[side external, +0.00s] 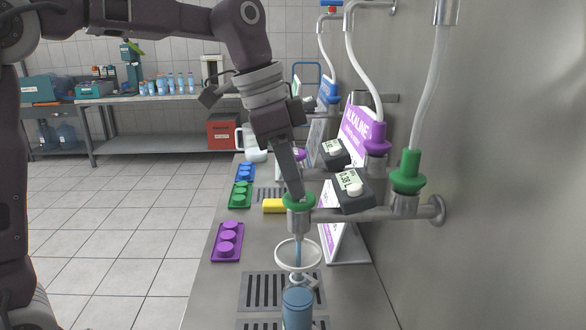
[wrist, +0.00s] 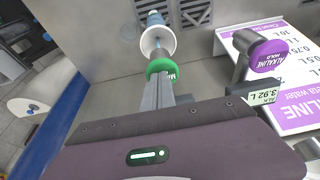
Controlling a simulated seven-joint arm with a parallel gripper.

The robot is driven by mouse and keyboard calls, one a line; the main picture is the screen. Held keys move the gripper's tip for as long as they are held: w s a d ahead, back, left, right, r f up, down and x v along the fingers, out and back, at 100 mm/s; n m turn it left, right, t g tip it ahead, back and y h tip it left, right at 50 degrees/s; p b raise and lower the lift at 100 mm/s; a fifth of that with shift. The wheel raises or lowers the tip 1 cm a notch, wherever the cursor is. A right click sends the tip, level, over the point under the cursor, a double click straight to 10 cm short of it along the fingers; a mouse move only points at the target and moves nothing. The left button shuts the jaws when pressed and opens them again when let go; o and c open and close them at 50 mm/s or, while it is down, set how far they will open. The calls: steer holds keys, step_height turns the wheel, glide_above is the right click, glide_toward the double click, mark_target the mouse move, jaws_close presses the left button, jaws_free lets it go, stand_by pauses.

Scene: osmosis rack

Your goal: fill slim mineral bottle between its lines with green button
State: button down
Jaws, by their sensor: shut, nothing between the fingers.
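The green button (side external: 299,201) sits on top of a metal tap. My gripper (side external: 296,192) is shut and empty, its fingertips at the button and seemingly touching it from above. In the wrist view the shut fingers (wrist: 160,80) reach the green button (wrist: 160,67). A thin bluish stream shows below the tap, passing through a white ring-like funnel (side external: 279,262). The blue bottle (side external: 297,308) stands upright under it over the drain grille. Its top also shows in the wrist view (wrist: 154,18), beyond the white funnel (wrist: 172,41). I cannot make out its lines or level.
A meter (side external: 350,188) reading about 0.38 is beside the tap. A purple alkaline button (wrist: 268,54) and its meter (wrist: 262,96) are nearby. Purple (side external: 228,242), green (side external: 240,195) and blue (side external: 245,173) button-like trays line the counter's left edge. The wall is on the right.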

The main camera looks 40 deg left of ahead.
steer(key=shift+s+a+f, duration=0.1)
steer(key=shift+f, duration=0.15)
steer(key=shift+r, duration=0.25)
steer(key=w+d+v, duration=0.1)
steer(key=v, duration=1.2)
steer(key=shift+r, duration=0.6)
steer(key=shift+s, duration=0.1)
steer(key=s+a+f+n+t+y, duration=0.1)
steer(key=s+a+f+n, duration=0.2)
steer(key=s+f, duration=0.7)
steer(key=s+a+f+n+t+y, duration=0.1)
steer(key=s+a+f+n+t, duration=0.1)
steer(key=s+f+n, duration=0.4)
steer(key=s+a+f, duration=0.1)
steer(key=s+f, duration=0.2)
steer(key=s, duration=0.1)
steer(key=shift+s+f, duration=0.35)
steer(key=shift+f, duration=0.05)
